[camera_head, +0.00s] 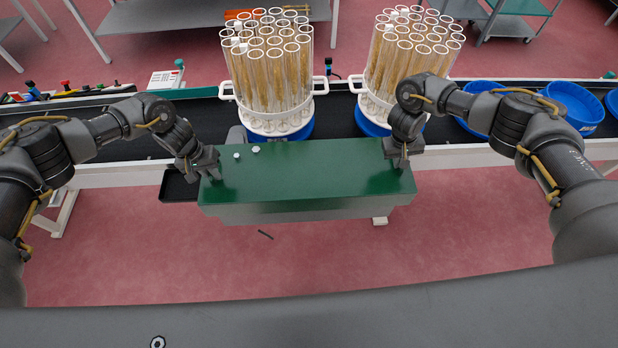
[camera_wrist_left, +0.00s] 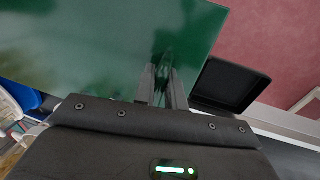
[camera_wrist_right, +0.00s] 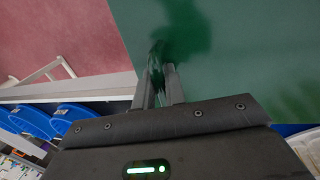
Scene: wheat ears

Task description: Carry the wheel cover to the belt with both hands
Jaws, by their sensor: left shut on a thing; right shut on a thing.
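The wheel cover (camera_head: 305,175) is a long green box-like piece with a grey lower front. It lies level across the middle of the head view. Its far edge overlaps the near side of the dark conveyor belt (camera_head: 345,124); the gap between them cannot be judged. My left gripper (camera_head: 209,171) is shut on the cover's left end, and my right gripper (camera_head: 401,158) is shut on its right end. The wrist views show the fingers closed on a dark green part standing up from the green top. The fingertips' contact is partly hidden.
Two white racks of wheat-filled tubes (camera_head: 268,75) (camera_head: 410,60) stand on blue bases on the belt. Blue bowls (camera_head: 571,101) are at the right. A black tray (camera_head: 178,187) sits beside the cover's left end. The pink floor in front is mostly clear.

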